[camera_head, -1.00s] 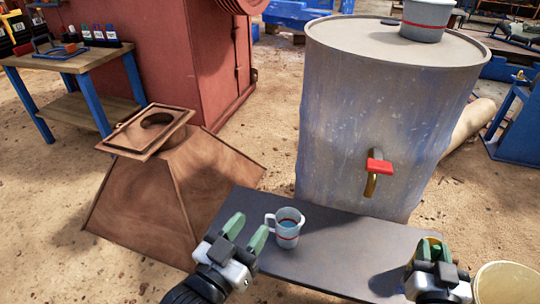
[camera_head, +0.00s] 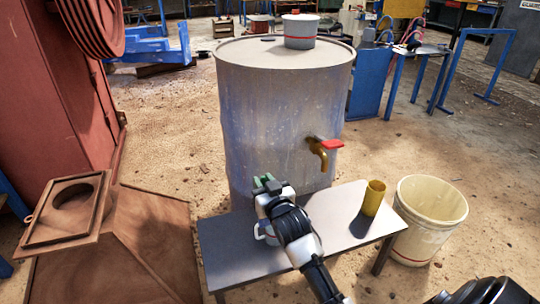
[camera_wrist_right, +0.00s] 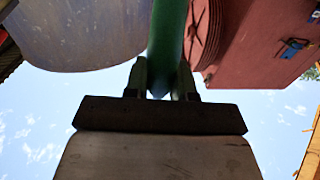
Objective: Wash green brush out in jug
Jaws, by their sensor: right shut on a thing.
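My right gripper (camera_head: 267,183) reaches in over the left half of the table, in front of the drum. In the right wrist view its two fingers (camera_wrist_right: 162,82) are shut on the green brush (camera_wrist_right: 167,40), of which only a plain green length shows. In the head view the brush cannot be told apart from the green fingers. The pale jug (camera_head: 269,238) stands on the table just below the gripper, mostly hidden by it, with its handle to the left. I cannot tell whether the brush is in the jug. My left gripper is out of view.
A yellow cup (camera_head: 373,198) stands on the table (camera_head: 222,255) at right. A cream bucket (camera_head: 428,225) is beyond the right end. The large drum (camera_head: 275,120) with its brass tap (camera_head: 318,150) rises behind. A brown hopper (camera_head: 140,250) is at left.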

